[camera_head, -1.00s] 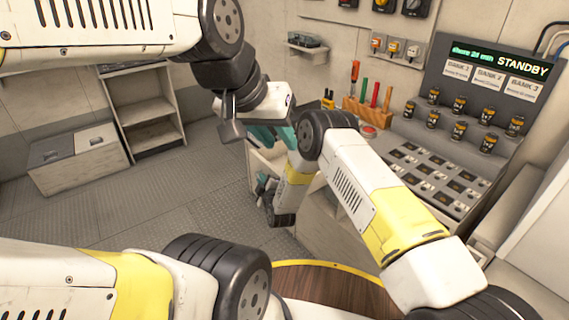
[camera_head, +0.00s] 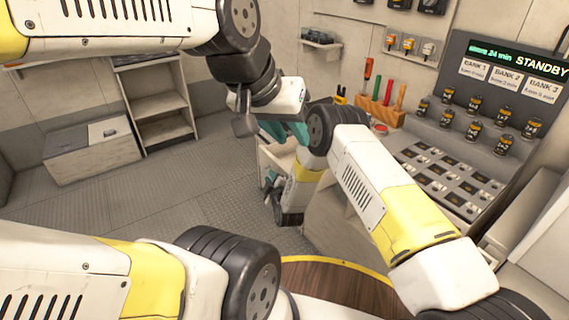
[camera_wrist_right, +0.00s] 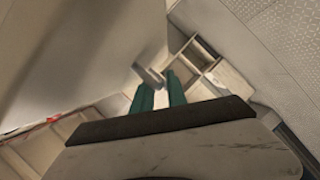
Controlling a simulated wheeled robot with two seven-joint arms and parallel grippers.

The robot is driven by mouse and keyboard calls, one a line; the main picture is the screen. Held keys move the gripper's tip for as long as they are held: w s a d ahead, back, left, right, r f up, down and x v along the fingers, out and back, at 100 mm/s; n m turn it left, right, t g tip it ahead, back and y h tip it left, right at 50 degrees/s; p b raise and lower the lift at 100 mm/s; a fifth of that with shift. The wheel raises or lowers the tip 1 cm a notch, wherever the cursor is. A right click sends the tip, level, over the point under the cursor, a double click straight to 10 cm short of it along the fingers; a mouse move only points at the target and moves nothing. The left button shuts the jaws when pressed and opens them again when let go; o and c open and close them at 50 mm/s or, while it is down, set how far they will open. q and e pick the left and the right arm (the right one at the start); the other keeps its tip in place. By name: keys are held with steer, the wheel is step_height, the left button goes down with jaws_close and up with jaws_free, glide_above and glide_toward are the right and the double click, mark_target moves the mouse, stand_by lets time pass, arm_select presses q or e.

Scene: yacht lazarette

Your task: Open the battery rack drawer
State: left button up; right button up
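The battery rack drawer (camera_head: 271,155) looks like a pale box front low on the cabinet under the battery console. In the head view it appears partly pulled out, but my arms hide most of it. My left gripper (camera_head: 290,132), with teal fingers, hangs over the drawer's top area; its fingertips are hidden behind my right arm. My right gripper (camera_head: 269,182) is low at the drawer's front. In the right wrist view its two teal fingers (camera_wrist_right: 160,92) stand apart with a gap between them. A small grey bar (camera_wrist_right: 148,75) is at the fingertips; whether it is gripped is unclear.
The console (camera_head: 455,170) with battery cells and a STANDBY display is at the right. A tool rack (camera_head: 380,110) stands on the cabinet. Low bins (camera_head: 90,155) and an open shelf (camera_head: 160,105) are at the left. The floor (camera_head: 180,195) between is clear.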

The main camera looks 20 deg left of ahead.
steer(key=v, duration=0.6)
steer(key=shift+s+d, duration=0.2)
steer(key=shift+s, duration=0.1)
steer(key=shift+a+r, duration=0.1)
